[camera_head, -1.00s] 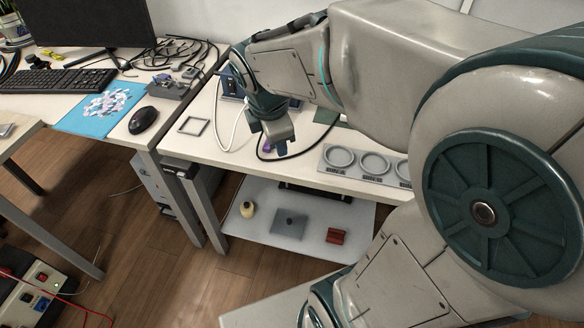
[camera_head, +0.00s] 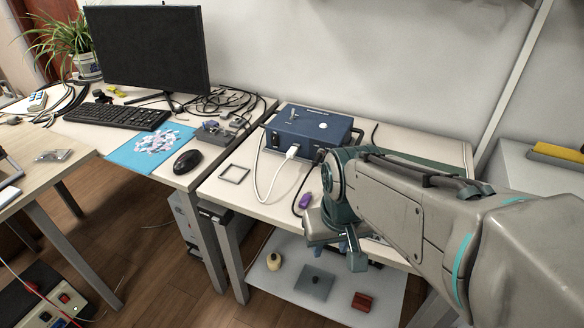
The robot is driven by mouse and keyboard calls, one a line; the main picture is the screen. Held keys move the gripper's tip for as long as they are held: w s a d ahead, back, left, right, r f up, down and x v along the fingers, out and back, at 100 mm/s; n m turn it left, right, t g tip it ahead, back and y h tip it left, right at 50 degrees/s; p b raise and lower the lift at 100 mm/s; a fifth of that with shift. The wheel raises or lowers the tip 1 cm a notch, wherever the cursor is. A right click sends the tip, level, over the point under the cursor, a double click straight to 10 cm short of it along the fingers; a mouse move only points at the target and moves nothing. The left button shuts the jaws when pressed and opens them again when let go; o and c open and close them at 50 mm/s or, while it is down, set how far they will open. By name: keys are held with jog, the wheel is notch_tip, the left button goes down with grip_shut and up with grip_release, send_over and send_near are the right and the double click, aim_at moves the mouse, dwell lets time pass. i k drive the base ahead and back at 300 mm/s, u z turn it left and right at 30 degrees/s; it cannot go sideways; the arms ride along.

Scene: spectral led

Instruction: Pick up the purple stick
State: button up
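The purple stick (camera_head: 305,200) is a small block lying on the white table (camera_head: 240,197). It lies in front of the blue box, beside a black cable. My gripper (camera_head: 340,250) is just right of and nearer than the stick, over the table's front part, and apart from it in the picture. Its fingers are dark and seen at an angle, so their gap is unclear. No held object shows. My arm hides the table's right part.
A blue box (camera_head: 308,134) with a white plug and cable stands behind the stick. A square frame (camera_head: 234,174) lies to the left. A lower shelf (camera_head: 287,292) holds small items. A mouse (camera_head: 187,161), keyboard (camera_head: 117,116) and monitor (camera_head: 150,48) stand on the left desk.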

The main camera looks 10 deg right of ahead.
aim_at(304, 203)
jog(key=u, duration=2.05)
jog(key=i, duration=1)
jog(key=z, duration=3.25)
